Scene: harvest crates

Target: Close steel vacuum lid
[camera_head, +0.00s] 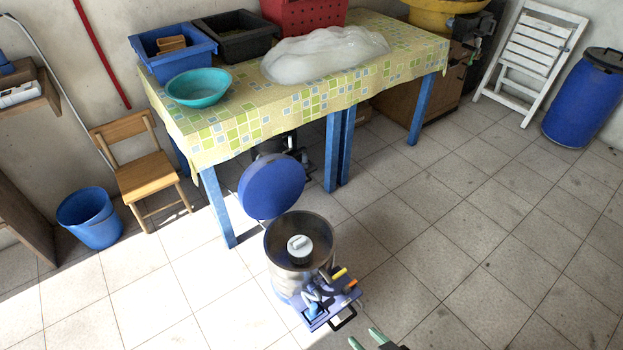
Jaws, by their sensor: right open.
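The steel vacuum (286,284) stands on the floor in front of the table, with its round top open. Its blue lid (272,186) is raised and tilted up at the far side of the rim. A white round part (299,248) shows inside the drum. My right gripper (366,339) enters at the bottom edge, with two green fingertips apart and nothing seen between them. In the picture it is below and right of the vacuum, apart from the lid. My left gripper is not in view.
A blue-legged table with a checked cloth (215,140) stands behind the vacuum, holding crates, a teal bowl (198,88) and a clear plastic bundle (325,55). A blue tray with tools (325,305) sits at the vacuum's near side. Tiled floor to the right is clear.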

